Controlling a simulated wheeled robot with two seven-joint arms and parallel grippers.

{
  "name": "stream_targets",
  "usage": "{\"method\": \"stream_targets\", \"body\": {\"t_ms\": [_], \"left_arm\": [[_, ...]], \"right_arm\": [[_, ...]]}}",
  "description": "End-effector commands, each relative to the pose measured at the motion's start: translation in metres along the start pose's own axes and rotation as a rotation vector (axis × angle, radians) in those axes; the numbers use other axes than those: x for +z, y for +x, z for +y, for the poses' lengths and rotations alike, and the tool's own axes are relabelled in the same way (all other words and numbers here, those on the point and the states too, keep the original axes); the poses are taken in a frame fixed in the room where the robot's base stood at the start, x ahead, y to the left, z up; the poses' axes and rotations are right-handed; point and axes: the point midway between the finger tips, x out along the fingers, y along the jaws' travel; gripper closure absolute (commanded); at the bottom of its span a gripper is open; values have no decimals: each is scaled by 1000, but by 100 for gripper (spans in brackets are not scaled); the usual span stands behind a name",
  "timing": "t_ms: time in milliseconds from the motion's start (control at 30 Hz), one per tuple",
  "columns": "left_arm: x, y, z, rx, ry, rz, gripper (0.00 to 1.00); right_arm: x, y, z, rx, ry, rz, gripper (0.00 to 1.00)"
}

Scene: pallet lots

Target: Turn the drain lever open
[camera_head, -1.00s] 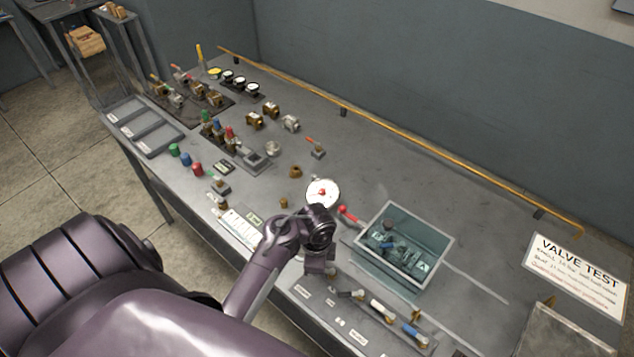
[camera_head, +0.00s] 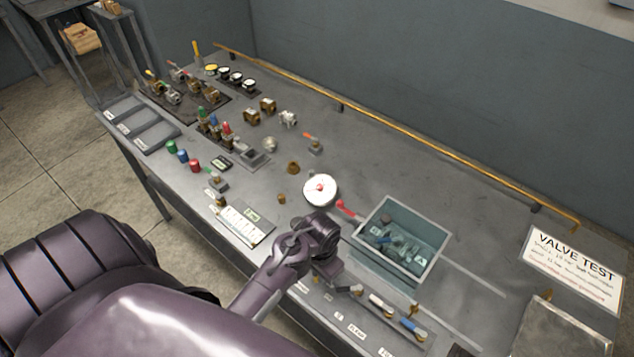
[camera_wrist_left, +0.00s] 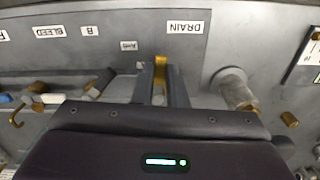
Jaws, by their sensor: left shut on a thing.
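My left gripper (camera_head: 328,272) is low over the front edge of the bench, left of the row of small valves. In the left wrist view its two fingers (camera_wrist_left: 160,82) are closed around the yellow-brass drain lever (camera_wrist_left: 161,68). The DRAIN label (camera_wrist_left: 185,27) is upside down beside the lever on the grey panel. In the head view my gripper and wrist hide the lever. My right gripper is not in view.
A glass-sided tank (camera_head: 403,240) stands right of my wrist, with a red-handled lever (camera_head: 346,208) at its left. A white round dial (camera_head: 320,190) is behind my wrist. Valves with white (camera_head: 380,302) and blue (camera_head: 411,327) handles line the front right.

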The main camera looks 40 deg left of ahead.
Motion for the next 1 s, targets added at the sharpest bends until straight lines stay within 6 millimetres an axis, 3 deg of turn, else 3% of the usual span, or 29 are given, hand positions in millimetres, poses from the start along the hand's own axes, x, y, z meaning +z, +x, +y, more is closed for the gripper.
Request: {"method": "stream_targets", "body": {"t_ms": [300,767,800,967,1000], "left_arm": [[-2,-2,4,-1,-98,6,100],[-3,-2,4,-1,-114,8,100],[-3,-2,4,-1,-114,8,86],[-2,-2,4,-1,-113,5,66],[-2,-1,4,-1,-113,4,66]], "right_arm": [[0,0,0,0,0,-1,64],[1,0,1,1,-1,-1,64],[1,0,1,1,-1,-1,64],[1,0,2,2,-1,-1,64],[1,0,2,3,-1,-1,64]]}}
